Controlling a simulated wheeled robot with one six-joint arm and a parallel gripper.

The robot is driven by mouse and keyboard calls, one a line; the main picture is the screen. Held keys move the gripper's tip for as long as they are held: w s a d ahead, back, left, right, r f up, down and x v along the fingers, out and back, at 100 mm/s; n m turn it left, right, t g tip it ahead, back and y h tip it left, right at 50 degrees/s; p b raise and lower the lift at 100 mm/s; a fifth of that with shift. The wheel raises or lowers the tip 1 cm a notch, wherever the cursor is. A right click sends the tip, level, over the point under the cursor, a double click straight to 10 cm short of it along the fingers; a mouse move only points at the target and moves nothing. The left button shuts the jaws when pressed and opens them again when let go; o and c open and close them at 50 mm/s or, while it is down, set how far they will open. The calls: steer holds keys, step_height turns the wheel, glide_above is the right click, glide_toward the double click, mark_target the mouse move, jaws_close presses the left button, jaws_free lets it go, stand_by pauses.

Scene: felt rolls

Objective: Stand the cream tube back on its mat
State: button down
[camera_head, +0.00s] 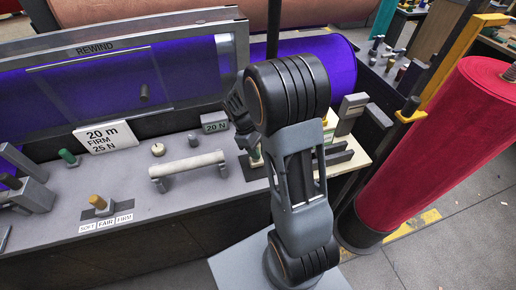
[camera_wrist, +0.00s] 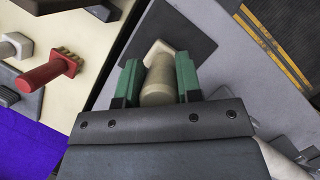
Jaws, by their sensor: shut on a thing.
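The cream tube (camera_wrist: 157,84) is between the two green fingers of my gripper (camera_wrist: 158,78) in the wrist view. The gripper is shut on it. A paler, squarish end piece (camera_wrist: 158,47) shows at the tube's far end. The dark grey square mat (camera_wrist: 185,30) lies behind the tube, and the far end overlaps it in the picture. I cannot tell whether the tube touches the mat. In the head view my arm hides the tube and most of the gripper; part of a dark mat (camera_head: 247,171) shows left of the arm.
A cream board (camera_wrist: 98,38) beside the mat holds a red-handled tool (camera_wrist: 45,73). In the head view, a pale bar (camera_head: 187,165) on supports, a small round knob (camera_head: 158,149) and a "20 N" block (camera_head: 215,122) stand left of my arm. A red roll (camera_head: 440,145) leans at right.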

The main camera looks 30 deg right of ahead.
steer(key=shift+f+b, duration=0.35)
steer(key=shift+f, duration=0.2)
stand_by(0.4)
steer(key=c, duration=0.7)
jaws_free()
steer(key=shift+r, duration=0.1)
steer(key=v, duration=1.3)
steer(key=shift+w+r+b, duration=0.1)
steer(key=shift+r+b, duration=0.2)
steer(key=shift+r, duration=0.05)
